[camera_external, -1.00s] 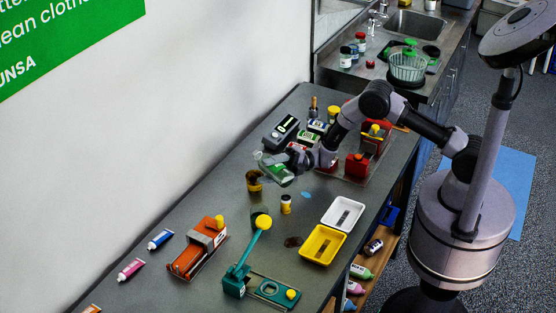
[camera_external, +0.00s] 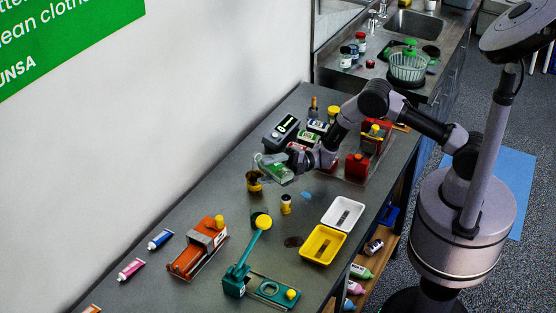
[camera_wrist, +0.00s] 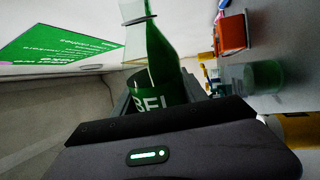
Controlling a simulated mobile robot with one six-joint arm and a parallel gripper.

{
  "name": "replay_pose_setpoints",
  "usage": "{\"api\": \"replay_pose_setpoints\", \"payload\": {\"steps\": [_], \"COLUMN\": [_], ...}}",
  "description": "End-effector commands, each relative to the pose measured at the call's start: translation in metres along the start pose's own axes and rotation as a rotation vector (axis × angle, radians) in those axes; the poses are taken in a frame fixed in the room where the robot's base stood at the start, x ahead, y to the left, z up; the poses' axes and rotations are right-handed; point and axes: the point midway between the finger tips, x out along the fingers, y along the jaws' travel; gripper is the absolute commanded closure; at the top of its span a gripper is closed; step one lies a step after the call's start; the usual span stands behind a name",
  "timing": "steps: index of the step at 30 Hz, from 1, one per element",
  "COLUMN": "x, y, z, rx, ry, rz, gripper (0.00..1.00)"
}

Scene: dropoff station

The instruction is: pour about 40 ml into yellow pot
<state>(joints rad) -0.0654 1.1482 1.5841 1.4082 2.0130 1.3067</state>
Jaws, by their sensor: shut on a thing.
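My gripper (camera_external: 292,162) is shut on a clear bottle (camera_external: 272,168) with green in it, held tilted above the bench. In the wrist view the bottle (camera_wrist: 150,55) shows a green-and-white label with its lower part hidden behind my gripper. The yellow pot (camera_external: 254,183), with a dark inside, stands on the bench just below the bottle in the external view. The bottle is apart from the pot. I cannot make out any stream of liquid or the level in the pot.
An orange device (camera_external: 198,249), a teal lever press (camera_external: 240,278), and yellow (camera_external: 323,259) and white (camera_external: 343,226) trays lie nearer.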

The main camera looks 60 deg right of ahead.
Motion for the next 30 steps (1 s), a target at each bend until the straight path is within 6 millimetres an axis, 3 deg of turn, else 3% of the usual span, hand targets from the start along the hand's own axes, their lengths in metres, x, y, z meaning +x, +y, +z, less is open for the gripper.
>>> {"api": "replay_pose_setpoints", "payload": {"steps": [30], "x": [0.004], "y": [-0.002], "z": [-0.018], "rx": [0.028], "ry": [-0.008], "rz": [0.0], "gripper": [1.0]}}
